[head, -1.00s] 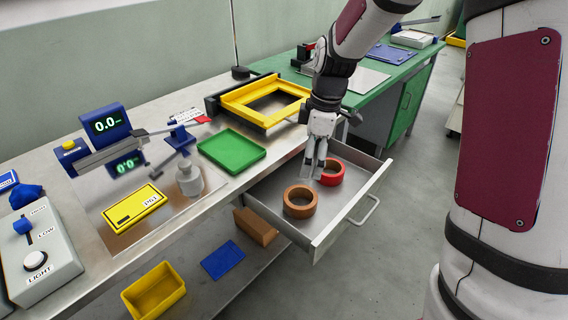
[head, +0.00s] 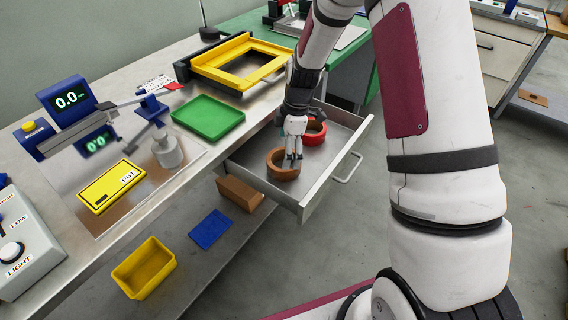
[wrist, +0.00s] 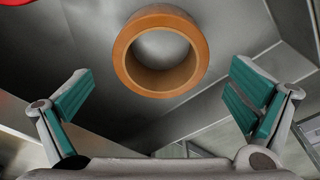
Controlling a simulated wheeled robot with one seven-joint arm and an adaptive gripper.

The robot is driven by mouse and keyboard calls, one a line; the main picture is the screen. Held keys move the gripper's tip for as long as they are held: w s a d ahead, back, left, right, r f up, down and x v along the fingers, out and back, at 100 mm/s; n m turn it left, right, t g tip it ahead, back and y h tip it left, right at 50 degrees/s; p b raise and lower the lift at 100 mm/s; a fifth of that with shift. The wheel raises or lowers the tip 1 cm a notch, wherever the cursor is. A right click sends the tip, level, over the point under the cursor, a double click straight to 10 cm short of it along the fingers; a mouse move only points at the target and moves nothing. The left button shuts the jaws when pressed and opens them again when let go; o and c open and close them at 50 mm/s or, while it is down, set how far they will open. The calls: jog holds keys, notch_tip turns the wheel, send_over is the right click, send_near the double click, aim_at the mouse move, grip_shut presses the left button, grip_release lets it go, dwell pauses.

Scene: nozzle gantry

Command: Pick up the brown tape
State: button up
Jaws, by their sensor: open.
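The brown tape (head: 279,171) is a ring lying flat in the open drawer in the head view. In the wrist view the brown tape (wrist: 122,55) is in the upper middle, ahead of and between my open fingers, with nothing held. My gripper (head: 293,160) is over the drawer, by the right side of the brown tape in the head view, its fingers partly overlapping the ring. My gripper (wrist: 160,105) shows its two teal-padded fingers spread wide in the wrist view. I cannot tell whether a finger touches the tape.
A red tape (head: 316,133) lies behind the brown one in the drawer (head: 313,188), whose walls are close by. A green tray (head: 208,118) and a yellow frame (head: 240,62) are on the bench. A brown block (head: 240,194) and a yellow bin (head: 144,268) are on the lower shelf.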

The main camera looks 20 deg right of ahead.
jog(key=f, duration=0.5)
jog(key=shift+a, duration=0.4)
jog(key=c, duration=1.1)
